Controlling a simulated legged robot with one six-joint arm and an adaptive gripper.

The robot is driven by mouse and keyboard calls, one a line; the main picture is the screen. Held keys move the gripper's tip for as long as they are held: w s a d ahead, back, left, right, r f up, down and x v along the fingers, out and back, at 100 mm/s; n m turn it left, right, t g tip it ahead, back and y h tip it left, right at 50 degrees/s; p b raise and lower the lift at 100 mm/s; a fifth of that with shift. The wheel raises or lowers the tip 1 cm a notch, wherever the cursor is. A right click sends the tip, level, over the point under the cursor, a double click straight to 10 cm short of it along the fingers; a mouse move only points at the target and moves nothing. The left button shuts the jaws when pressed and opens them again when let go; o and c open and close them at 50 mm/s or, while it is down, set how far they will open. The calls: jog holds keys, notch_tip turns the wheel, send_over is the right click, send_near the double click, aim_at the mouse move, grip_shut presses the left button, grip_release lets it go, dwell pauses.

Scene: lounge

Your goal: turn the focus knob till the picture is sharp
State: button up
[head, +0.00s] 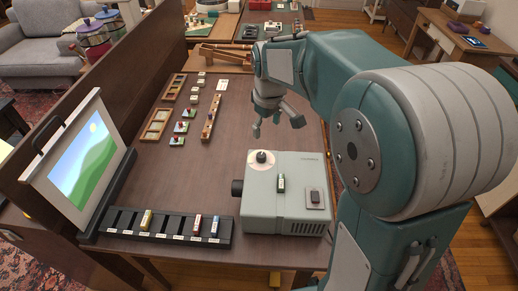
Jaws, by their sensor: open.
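A pale grey projector (268,212) stands on the near part of the brown table, its dark lens (237,188) facing left. A small screen (82,162) on the left shows green hills, a blue sky and a yellow sun, and the picture looks fairly sharp. My gripper (277,132) is open and empty, above the table just beyond the projector, apart from the knob.
A black slotted rack (125,232) holding several small coloured pieces lies in front of the screen. Wooden frames (157,124) and small blocks lie farther back. The table's middle is clear.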

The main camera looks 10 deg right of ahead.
jog(key=n+g, duration=0.1)
jog(key=n, duration=0.1)
send_near(261, 155)
notch_tip(261, 155, down, 10)
jog(key=shift+w+r, duration=0.1)
jog(key=shift+w, duration=0.05)
grip_shut()
